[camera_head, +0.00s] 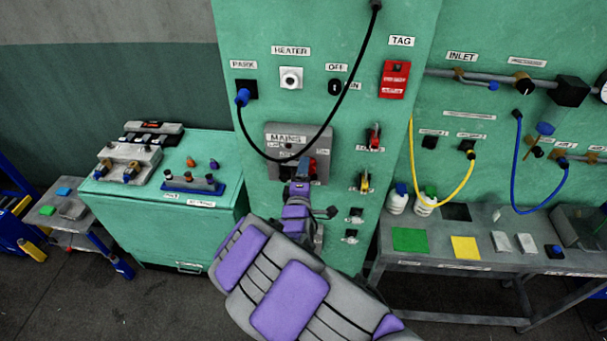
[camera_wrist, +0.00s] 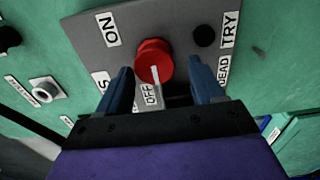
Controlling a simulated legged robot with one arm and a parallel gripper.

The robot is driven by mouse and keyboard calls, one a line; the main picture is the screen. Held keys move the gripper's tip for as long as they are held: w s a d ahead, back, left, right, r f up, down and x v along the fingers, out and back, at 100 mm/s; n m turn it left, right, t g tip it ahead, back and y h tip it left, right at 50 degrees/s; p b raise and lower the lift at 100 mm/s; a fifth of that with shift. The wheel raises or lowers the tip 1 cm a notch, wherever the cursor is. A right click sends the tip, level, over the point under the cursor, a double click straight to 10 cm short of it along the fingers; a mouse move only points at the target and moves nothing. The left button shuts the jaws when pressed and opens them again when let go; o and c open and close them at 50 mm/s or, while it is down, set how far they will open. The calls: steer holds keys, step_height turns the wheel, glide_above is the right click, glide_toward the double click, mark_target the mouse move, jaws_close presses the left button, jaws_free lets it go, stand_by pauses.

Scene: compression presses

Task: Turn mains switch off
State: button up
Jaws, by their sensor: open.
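The mains switch is a round red knob (camera_wrist: 154,60) on a grey panel (camera_wrist: 185,22) in the wrist view. Its white pointer line points at the OFF label (camera_wrist: 152,95); the ON label (camera_wrist: 108,28) is to the upper left. My gripper (camera_wrist: 163,84) is open, with one dark blue finger on each side of the knob and gaps visible between. In the head view, the MAINS panel (camera_head: 272,131) is on the green cabinet. My gripper (camera_head: 303,168) is in front of it and hides part of it, and a bit of the red knob (camera_head: 312,168) shows beside it.
A black cable (camera_head: 343,100) hangs in a loop across the panel. Red and yellow lockout devices (camera_head: 373,136) are to the right. A green bench (camera_head: 140,215) stands left, and a grey table (camera_head: 450,306) stands right.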

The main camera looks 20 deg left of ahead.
steer(key=shift+d, duration=0.15)
steer(key=p+v, duration=0.6)
steer(key=v, duration=1.1)
steer(key=shift+s+a+p, duration=0.15)
steer(key=shift+a+p, duration=0.1)
steer(key=shift+p, duration=0.1)
steer(key=shift+f, duration=0.1)
